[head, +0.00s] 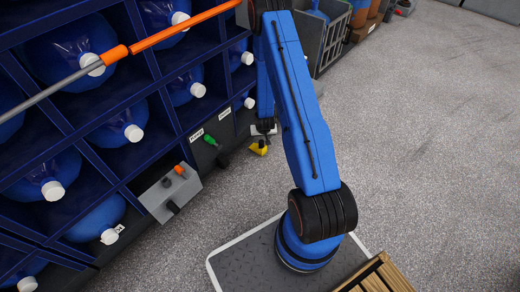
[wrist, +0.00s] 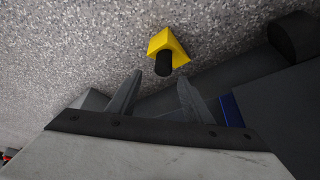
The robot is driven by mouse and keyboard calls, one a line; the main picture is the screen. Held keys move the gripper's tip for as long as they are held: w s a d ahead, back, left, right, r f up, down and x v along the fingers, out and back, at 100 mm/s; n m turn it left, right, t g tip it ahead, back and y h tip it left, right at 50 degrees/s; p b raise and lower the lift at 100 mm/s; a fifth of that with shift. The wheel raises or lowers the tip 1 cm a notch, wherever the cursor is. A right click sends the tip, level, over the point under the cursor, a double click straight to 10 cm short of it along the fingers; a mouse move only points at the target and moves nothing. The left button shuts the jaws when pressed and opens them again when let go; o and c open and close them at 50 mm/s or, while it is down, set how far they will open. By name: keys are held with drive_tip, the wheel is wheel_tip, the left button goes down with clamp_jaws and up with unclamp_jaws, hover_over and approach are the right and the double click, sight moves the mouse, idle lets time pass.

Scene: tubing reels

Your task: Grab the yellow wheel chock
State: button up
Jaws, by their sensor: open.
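The yellow wheel chock (head: 259,148) sits on the grey speckled floor beside the dark base of the rack, small in the head view. In the wrist view the chock (wrist: 172,42) is a yellow block with a short black handle that points toward my gripper (wrist: 160,78). My gripper is open and empty. Its two grey fingers point toward the chock, with the handle just beyond and between the fingertips, apart from them. In the head view my gripper (head: 263,128) is small and partly hidden, close to the chock.
A dark blue rack (head: 152,58) with large blue bottles fills the left. An orange-and-grey pole (head: 150,42) crosses in front. A grey box (head: 170,193) with knobs juts from the rack's lower part. A wooden slatted item (head: 378,275) is at the bottom. The floor at right is clear.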

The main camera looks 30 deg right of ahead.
sight(261, 141)
drive_tip(key=shift+a+x, duration=0.15)
drive_tip(key=shift+x, duration=1.3)
drive_tip(key=shift+a+x, duration=0.15)
drive_tip(key=shift+x, duration=1.35)
drive_tip(key=shift+s, duration=0.1)
clamp_jaws()
